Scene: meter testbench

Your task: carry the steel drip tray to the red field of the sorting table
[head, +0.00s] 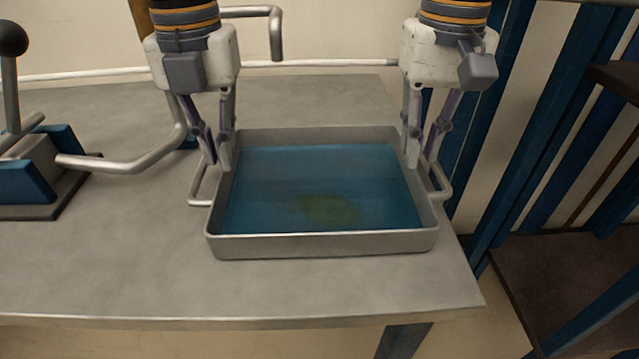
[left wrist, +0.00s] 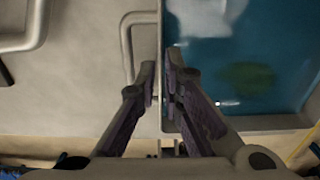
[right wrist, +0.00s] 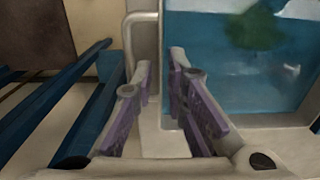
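The steel drip tray (head: 325,242) stands level on the grey table, with blue liquid and a greenish patch inside. It also shows in the left wrist view (left wrist: 275,122) and the right wrist view (right wrist: 290,119). It has a bar handle on each short side. My left gripper (head: 218,164) is over the left wall, one finger on each side; its fingers look closed on the wall. The sorting table's red field is not in view.
The grey table (head: 110,270) is clear in front of the tray. A device with a blue base (head: 25,180), a black-knobbed lever and bent pipes stands at the left. Blue posts (head: 540,140) and a dark shelf (head: 570,275) stand just right of the table edge.

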